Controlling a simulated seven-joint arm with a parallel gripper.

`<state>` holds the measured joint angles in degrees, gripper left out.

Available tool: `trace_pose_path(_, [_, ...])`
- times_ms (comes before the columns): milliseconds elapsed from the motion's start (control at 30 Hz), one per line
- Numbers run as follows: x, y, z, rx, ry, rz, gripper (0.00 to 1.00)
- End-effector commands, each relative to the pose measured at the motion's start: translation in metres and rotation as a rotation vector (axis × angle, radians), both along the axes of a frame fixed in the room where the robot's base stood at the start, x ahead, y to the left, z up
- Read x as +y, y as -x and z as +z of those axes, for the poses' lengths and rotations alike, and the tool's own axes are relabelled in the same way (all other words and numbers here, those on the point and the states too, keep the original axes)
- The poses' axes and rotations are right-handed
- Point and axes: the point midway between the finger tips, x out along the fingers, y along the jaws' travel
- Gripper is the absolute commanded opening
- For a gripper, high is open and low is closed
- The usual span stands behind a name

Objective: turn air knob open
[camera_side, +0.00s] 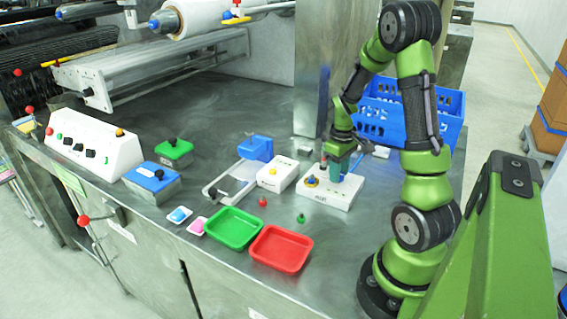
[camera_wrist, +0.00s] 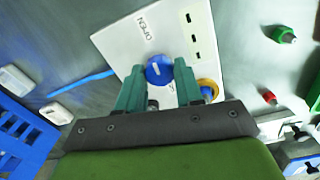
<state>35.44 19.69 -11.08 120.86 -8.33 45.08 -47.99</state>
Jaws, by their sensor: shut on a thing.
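The white control box (camera_side: 340,195) stands on the metal table beneath my gripper (camera_side: 337,172). It also fills the middle of the wrist view (camera_wrist: 122,45), with "OPEN" printed near its upper left edge. In the wrist view, a round blue knob (camera_wrist: 158,70) with a short white mark lies between my gripper's two teal fingertips (camera_wrist: 160,72). My fingers are shut on this knob. In the side view my gripper hides the knob. A second knob, yellow with blue (camera_side: 311,182), sits on the same box, partly behind the right finger in the wrist view (camera_wrist: 208,88).
A white box with a yellow button (camera_side: 277,174) stands left of the control box. Green (camera_side: 233,229) and red (camera_side: 281,249) trays lie in front. A blue crate (camera_side: 410,110) stands behind my arm. A blue hose (camera_wrist: 85,80) runs from the box. Small red (camera_side: 263,201) and green (camera_side: 300,218) pieces lie nearby.

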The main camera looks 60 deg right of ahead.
Motion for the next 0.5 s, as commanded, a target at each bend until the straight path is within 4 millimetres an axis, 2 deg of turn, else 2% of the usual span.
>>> trace_pose_path(67, [0.0006,0.0002,0.0004,0.000,-0.002,-0.002,0.05])
trace_pose_path(100, [0.0006,0.0002,0.0004,0.000,-0.002,-0.002,0.37])
trace_pose_path(267, [0.0004,0.0002,0.0002,0.001,-0.001,-0.002,0.61])
trace_pose_path(500, [0.0001,0.0001,0.0001,0.000,-0.001,-0.002,0.61])
